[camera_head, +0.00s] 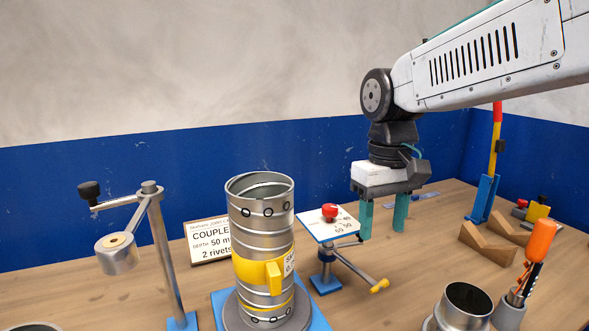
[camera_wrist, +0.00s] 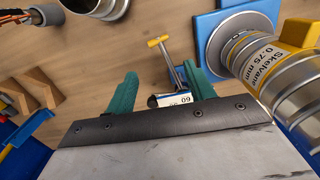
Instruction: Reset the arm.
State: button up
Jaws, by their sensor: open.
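My gripper (camera_head: 384,216) hangs from my arm with its two green fingers pointing down, spread apart with nothing between them. It is above the table, to the right of the spiral duct (camera_head: 262,222) and beside the small stand with a red knob (camera_head: 330,212). In the wrist view my gripper (camera_wrist: 160,90) shows both green fingers apart, with part of a white scale plate (camera_wrist: 172,100) seen between and beyond them. The duct has a yellow band and stands upright on a dark round base over a blue plate. It also shows in the wrist view (camera_wrist: 285,70) at the right.
A post with a side arm and metal cylinder (camera_head: 118,252) stands left of the duct. A sign (camera_head: 207,242) is behind it. To the right are a short metal pipe (camera_head: 465,305), a cup with an orange-handled tool (camera_head: 541,240), wooden V-blocks (camera_head: 487,243) and a blue-based post (camera_head: 484,198).

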jog(key=s+d+f+m+t, duration=0.1)
jog(key=s+d+f+m, duration=0.1)
jog(key=s+d, duration=0.3)
jog(key=s+d+f+m+t, duration=0.1)
jog(key=s+d, duration=0.5)
jog(key=s, duration=0.8)
jog(key=shift+s+f+m, duration=0.3)
jog(key=shift+f+m, duration=0.2)
jog(key=shift+f, duration=0.65)
